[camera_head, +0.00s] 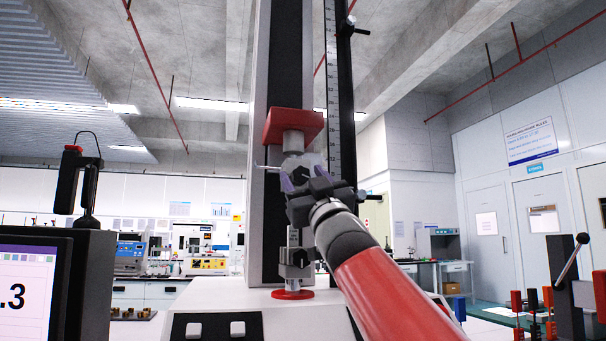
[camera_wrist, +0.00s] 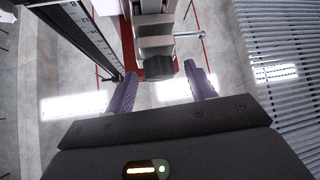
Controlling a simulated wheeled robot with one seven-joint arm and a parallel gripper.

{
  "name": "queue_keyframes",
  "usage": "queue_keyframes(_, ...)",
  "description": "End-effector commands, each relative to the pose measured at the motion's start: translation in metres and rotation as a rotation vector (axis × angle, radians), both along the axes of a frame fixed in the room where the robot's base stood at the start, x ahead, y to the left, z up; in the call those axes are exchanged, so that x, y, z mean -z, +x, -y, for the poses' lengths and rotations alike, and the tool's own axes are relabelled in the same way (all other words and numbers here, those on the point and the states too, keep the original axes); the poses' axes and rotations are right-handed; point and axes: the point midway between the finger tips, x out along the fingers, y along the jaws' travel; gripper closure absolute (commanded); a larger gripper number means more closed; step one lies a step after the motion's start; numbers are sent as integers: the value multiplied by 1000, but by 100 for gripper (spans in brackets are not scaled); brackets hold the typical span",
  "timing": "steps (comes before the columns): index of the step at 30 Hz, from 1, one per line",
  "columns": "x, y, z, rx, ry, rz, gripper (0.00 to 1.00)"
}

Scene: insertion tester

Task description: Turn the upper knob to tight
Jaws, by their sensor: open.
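The upper knob (camera_wrist: 158,68) is a dark, ridged cylinder on the upper grip, a grey metal clamp (camera_wrist: 155,28) under a red block (camera_head: 293,124). My gripper (camera_wrist: 161,74) is open, with its two purple fingers spread on either side of the knob. In the wrist view the knob's end lies between the fingertips, with a gap on both sides. In the head view my gripper (camera_head: 302,177) is in front of the upper grip and partly hides it and the knob. I cannot tell how tight the knob is.
The lower grip (camera_head: 293,262) with a dark knob stands below, above a red disc (camera_head: 292,294). A ruled black scale (camera_head: 331,90) runs up the right of the column. A monitor (camera_head: 35,290) stands at left. A lever stand (camera_head: 570,290) is at right.

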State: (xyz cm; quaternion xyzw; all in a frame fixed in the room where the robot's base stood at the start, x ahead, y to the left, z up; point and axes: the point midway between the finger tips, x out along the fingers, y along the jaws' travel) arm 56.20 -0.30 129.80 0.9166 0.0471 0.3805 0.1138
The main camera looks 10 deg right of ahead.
Motion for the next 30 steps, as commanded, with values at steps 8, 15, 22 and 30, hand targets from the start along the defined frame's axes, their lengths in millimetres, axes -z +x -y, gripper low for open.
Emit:
queue_keyframes(8, 0, 1, 0, 0, 0, -1, 50)
queue_keyframes(15, 0, 1, 0, 0, 0, -1, 82)
queue_keyframes(22, 1, 1, 0, 0, 6, -1, 90)
queue_keyframes(30, 3, 1, -2, -3, 71, -2, 90)
